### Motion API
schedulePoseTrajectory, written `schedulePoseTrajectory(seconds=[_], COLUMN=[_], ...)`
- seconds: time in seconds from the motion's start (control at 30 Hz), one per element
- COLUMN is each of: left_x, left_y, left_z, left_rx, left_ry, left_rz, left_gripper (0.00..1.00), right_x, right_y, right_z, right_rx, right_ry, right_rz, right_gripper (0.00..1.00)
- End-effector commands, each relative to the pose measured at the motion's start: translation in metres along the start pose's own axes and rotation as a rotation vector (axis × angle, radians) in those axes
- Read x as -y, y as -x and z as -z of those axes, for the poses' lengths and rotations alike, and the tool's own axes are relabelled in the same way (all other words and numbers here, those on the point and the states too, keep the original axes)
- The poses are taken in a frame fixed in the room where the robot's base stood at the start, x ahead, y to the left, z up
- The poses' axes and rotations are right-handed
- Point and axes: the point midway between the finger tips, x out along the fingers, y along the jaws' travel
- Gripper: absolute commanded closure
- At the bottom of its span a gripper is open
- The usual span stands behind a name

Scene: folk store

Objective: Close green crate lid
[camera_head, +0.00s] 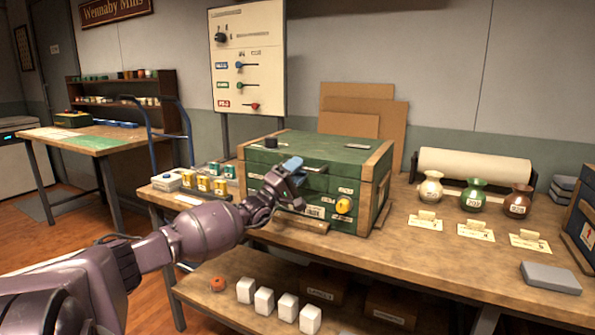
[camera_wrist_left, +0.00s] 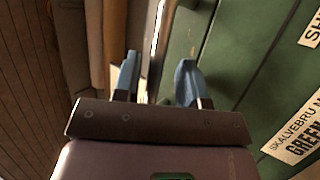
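The green crate (camera_head: 335,199) with wooden corner trim stands on the workbench. Its green lid (camera_head: 325,147) lies level across the top; whether it is fully seated I cannot tell. My left gripper (camera_head: 292,181) is at the crate's upper front, beside a dark handle bar (camera_head: 314,169). In the left wrist view my left gripper (camera_wrist_left: 157,84) has its blue fingertips apart, with a thin pale metal bar (camera_wrist_left: 158,45) between them and gaps on both sides. The green crate face (camera_wrist_left: 225,60) with labels fills the right of that view. My right gripper is not in view.
A yellow knob (camera_head: 344,204) sits on the crate front. Small tins (camera_head: 204,183) stand left of it. Several vases (camera_head: 473,195) with cards and a paper roll (camera_head: 474,165) are at right. A lever board (camera_head: 247,60) stands behind. White blocks (camera_head: 264,300) lie on the lower shelf.

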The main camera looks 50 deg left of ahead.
Motion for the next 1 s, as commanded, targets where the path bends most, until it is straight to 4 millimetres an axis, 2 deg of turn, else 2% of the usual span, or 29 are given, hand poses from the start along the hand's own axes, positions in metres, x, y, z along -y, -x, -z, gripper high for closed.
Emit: schedulePoseTrajectory(seconds=[0.17,0.27,0.7,0.83,1.0], left_x=[-0.001,-0.002,-0.001,-0.001,0.000], left_y=[0.009,0.021,0.093,0.103,0.108], left_z=[0.000,0.001,0.000,0.000,-0.001], left_rx=[0.000,-0.001,-0.001,0.000,0.000], left_ry=[0.000,0.000,0.001,0.001,0.001], left_rz=[-0.001,-0.001,0.000,0.000,0.000], left_gripper=[0.62,0.62,0.62,0.62,0.62], right_x=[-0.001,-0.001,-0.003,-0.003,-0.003], right_y=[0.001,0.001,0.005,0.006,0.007], right_z=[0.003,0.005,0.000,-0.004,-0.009], right_rx=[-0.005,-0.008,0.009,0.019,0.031], right_ry=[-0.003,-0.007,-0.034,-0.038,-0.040], right_rz=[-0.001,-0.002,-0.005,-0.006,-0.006], right_gripper=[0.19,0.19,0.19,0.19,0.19])
